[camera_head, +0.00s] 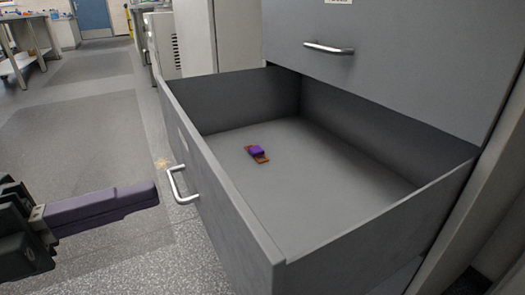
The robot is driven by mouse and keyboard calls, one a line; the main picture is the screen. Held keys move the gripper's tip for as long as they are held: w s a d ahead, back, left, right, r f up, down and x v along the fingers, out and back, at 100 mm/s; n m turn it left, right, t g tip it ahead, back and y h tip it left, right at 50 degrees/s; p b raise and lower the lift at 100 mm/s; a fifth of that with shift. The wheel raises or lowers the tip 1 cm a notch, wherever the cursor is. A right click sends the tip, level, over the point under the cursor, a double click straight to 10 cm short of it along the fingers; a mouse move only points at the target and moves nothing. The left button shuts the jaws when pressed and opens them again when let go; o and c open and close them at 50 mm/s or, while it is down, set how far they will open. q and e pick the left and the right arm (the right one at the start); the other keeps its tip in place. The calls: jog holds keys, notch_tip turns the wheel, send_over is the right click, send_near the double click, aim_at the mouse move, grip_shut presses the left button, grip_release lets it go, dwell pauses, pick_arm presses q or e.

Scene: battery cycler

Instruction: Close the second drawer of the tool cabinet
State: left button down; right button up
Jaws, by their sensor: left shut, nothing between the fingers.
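The tool cabinet (420,60) is grey and fills the right of the head view. One of its drawers (225,200) is pulled far out, below a closed drawer front with a metal handle (328,48). The open drawer's own metal handle (178,185) is on its front, facing left. A small purple and brown object (257,153) lies on the drawer floor. My left gripper (155,193) is shut and empty. It is to the left of the drawer front, near the handle and apart from it in the picture. My right gripper is not in view.
Grey speckled floor (90,130) is free to the left of the drawer. A white cabinet (163,45) stands behind the drawer. A workbench (25,45) with small items and a blue door (94,18) are at the far left.

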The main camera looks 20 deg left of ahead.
aim_at(211, 175)
pick_arm(q)
jog(key=b+x, duration=0.1)
jog(key=x, duration=0.3)
jog(key=shift+w+d+f, duration=0.1)
jog(key=shift+w+d, duration=0.05)
jog(key=shift+w, duration=0.05)
jog(key=shift+w+d, duration=0.4)
jog(key=shift+w, duration=0.1)
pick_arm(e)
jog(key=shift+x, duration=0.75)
pick_arm(q)
jog(key=shift+w, duration=0.1)
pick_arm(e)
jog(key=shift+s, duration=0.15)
